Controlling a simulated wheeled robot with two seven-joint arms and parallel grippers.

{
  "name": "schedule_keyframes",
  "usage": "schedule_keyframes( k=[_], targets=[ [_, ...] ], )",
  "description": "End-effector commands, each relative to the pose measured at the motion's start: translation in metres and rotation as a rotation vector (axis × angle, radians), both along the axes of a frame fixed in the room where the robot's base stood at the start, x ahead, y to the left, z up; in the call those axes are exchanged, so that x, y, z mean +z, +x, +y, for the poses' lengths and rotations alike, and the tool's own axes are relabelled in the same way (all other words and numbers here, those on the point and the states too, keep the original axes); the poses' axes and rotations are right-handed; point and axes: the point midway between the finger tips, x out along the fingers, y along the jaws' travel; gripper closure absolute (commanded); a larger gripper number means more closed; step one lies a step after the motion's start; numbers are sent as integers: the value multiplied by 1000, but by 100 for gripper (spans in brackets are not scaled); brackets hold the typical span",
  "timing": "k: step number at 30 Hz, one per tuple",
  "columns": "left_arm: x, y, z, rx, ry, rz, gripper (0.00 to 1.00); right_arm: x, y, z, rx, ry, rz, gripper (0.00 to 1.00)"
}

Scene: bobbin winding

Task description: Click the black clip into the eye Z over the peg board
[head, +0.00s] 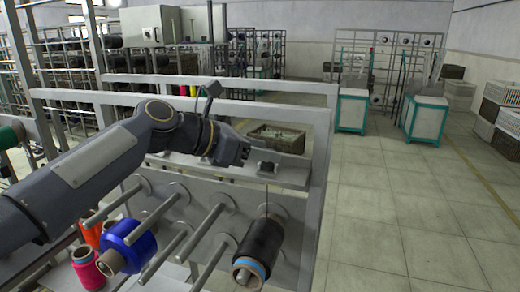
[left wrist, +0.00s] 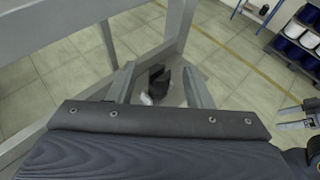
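A small black part (head: 265,168), which looks like the black clip, is on the grey rail above the peg board (head: 234,196). A thin dark line runs from below it to the black bobbin (head: 262,243) on a peg. I cannot tell clip and eye Z apart. My left gripper (head: 246,152) is just left of the black part. In the left wrist view, its two fingers (left wrist: 158,88) are open, with the black part (left wrist: 158,76) between them and gaps on both sides. A small pale piece lies beside it. My right gripper (left wrist: 288,115) shows at the right edge, fingers apart and empty.
A blue bobbin (head: 130,243) is on a left peg; pink (head: 88,268) and orange spools stand below. Several bare pegs stick out between. The frame's upright post (head: 318,190) stands right of the black part. A crate (head: 277,138) is behind the rail. Open floor lies right.

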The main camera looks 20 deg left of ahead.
Motion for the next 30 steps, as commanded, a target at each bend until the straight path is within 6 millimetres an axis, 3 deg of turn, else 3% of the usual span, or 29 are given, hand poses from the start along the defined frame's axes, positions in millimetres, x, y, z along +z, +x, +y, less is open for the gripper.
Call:
schedule_keyframes(
  k=[7,18,24,28,30],
  targets=[
    [3,-4,5,2,-1,-2,54,-2,0,0,0,0,0,13],
    [24,-41,45,2,0,-3,54,-10,0,0,0,0,0,13],
    [30,-49,53,1,0,-1,54,-10,0,0,0,0,0,13],
    [22,-54,54,-14,38,-22,54,-11,0,0,0,0,0,13],
    [8,-63,56,-44,117,-67,54,-11,0,0,0,0,0,13]
  ],
)
